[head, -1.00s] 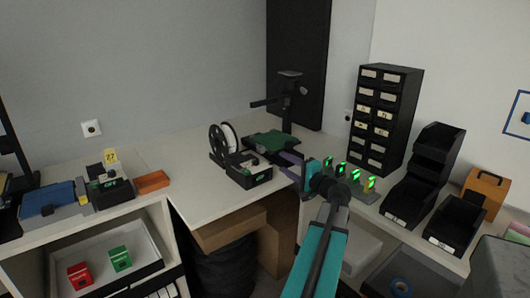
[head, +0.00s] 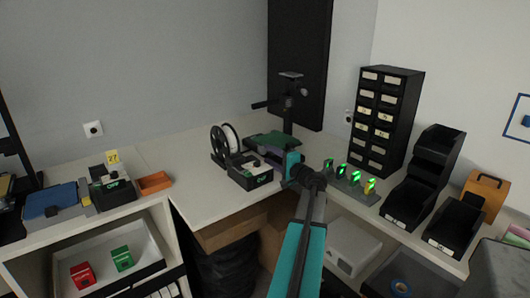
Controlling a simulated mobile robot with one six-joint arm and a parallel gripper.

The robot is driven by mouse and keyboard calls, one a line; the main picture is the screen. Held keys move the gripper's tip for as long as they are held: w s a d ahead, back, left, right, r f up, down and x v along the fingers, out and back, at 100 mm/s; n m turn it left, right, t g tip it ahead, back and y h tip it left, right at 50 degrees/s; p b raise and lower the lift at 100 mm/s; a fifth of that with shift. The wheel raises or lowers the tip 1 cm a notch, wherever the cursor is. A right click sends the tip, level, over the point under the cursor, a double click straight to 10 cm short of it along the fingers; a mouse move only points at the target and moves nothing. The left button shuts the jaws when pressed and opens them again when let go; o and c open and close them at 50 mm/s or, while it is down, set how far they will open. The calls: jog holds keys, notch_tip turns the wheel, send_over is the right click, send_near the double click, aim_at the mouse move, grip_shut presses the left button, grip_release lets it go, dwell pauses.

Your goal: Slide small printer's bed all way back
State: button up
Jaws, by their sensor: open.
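The small printer (head: 288,110) stands in the back corner of the white worktop, with a dark upright post and a side arm. Its flat green bed (head: 268,139) sits low in front of the post. My gripper (head: 290,168) is at the front right of the printer's base, on the near side of the bed, and overlaps the base's right end in the picture. The gripper is open, with nothing seen in it. Its fingertips are mostly hidden by the wrist, so I cannot tell whether they touch the bed.
A white filament spool (head: 229,138) and a black control box (head: 250,171) stand left of the bed. Green-lit displays (head: 342,170) stand close on the right, before a drawer cabinet (head: 386,115) and black bins (head: 408,198). Another printer's blue bed (head: 52,200) is far left.

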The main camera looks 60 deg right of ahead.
aim_at(264, 152)
jog(key=shift+x, duration=1.9)
jog(key=shift+c, duration=0.4)
grip_shut()
